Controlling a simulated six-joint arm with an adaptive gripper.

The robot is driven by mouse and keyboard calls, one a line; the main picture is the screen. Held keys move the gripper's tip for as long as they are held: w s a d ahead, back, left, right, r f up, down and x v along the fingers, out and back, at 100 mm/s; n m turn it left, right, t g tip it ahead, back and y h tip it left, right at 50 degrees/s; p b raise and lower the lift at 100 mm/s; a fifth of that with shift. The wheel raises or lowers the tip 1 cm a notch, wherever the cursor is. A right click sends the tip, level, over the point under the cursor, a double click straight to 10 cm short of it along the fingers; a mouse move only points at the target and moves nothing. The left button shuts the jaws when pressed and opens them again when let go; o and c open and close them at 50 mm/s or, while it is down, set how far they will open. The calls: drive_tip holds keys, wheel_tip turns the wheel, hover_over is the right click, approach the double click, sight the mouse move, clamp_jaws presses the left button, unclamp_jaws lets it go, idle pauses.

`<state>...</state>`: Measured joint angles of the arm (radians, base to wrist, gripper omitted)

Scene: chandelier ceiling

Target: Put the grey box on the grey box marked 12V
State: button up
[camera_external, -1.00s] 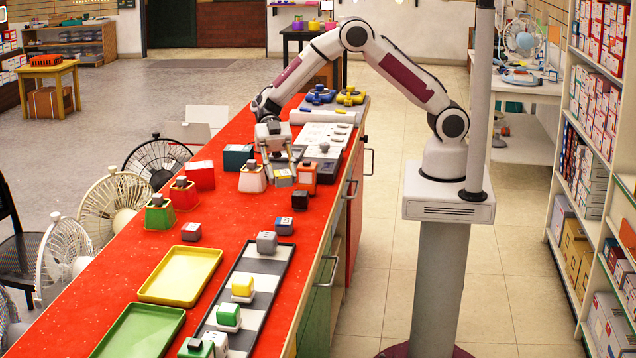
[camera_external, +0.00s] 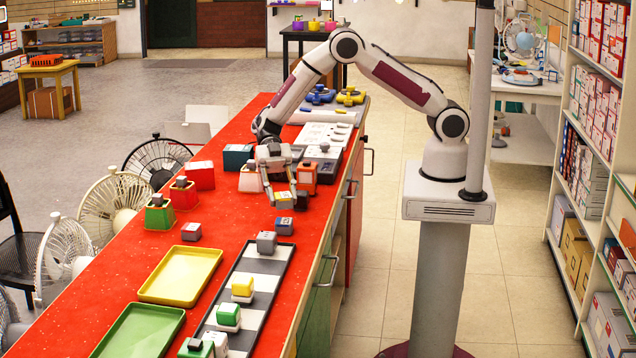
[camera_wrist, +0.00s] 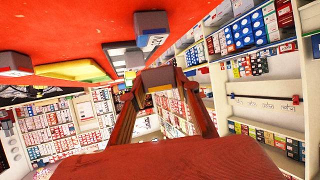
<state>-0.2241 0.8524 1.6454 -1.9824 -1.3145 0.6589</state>
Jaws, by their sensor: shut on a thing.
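My gripper (camera_external: 283,192) points down over the red counter, shut on a small grey box (camera_external: 284,201) with a yellowish face. In the wrist view the held grey box (camera_wrist: 160,78) sits between the fingers (camera_wrist: 162,88). Nearer the camera, a grey box (camera_external: 284,226) and another grey box (camera_external: 266,242) stand close together at the far end of a striped tray (camera_external: 262,283). A third grey box (camera_external: 191,231) stands to the left. The wrist view shows a grey box with a pale label (camera_wrist: 150,30); I cannot read any 12V mark.
Yellow (camera_external: 180,275) and green (camera_external: 139,332) trays lie nearer the camera. Red counter between them and my gripper is partly clear.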

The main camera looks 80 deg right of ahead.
sight(283, 218)
drive_tip(key=shift+f, duration=1.85)
drive_tip(key=shift+f, duration=0.1)
drive_tip(key=o, duration=1.1)
drive_tip(key=v, duration=1.2)
